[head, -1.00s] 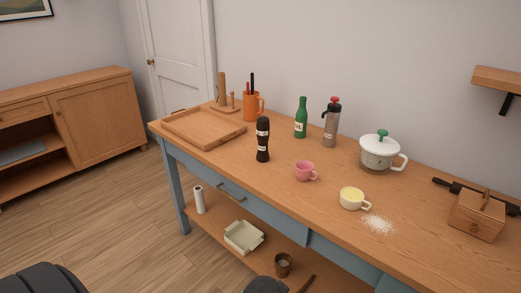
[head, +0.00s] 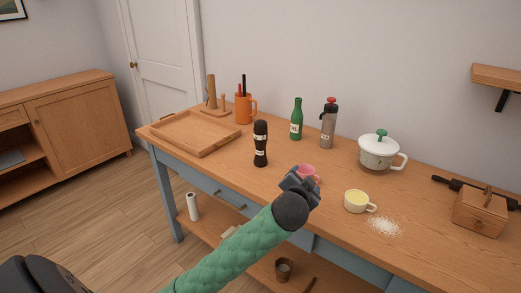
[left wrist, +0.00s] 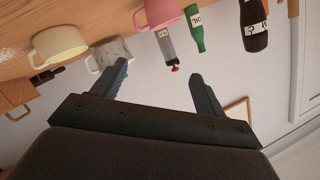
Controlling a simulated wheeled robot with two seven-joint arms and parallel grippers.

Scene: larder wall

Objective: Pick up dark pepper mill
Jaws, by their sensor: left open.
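The dark pepper mill (head: 260,146) stands upright on the wooden table, with a pale label round its middle. It also shows, upside down, at the top right of the left wrist view (left wrist: 253,22). My left gripper (head: 305,178) is above the table's front part, to the right of the mill and apart from it. It partly hides the pink cup (head: 309,171). In the left wrist view its two fingers (left wrist: 160,85) are spread with nothing between them. My right gripper is not in view.
Left of the mill is a wooden tray (head: 163,128), with an orange mug (head: 244,110) behind. A green bottle (head: 297,120) and grey bottle (head: 328,128) stand behind right. A cream cup (head: 355,201), white powder (head: 386,226) and lidded pot (head: 377,153) lie right.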

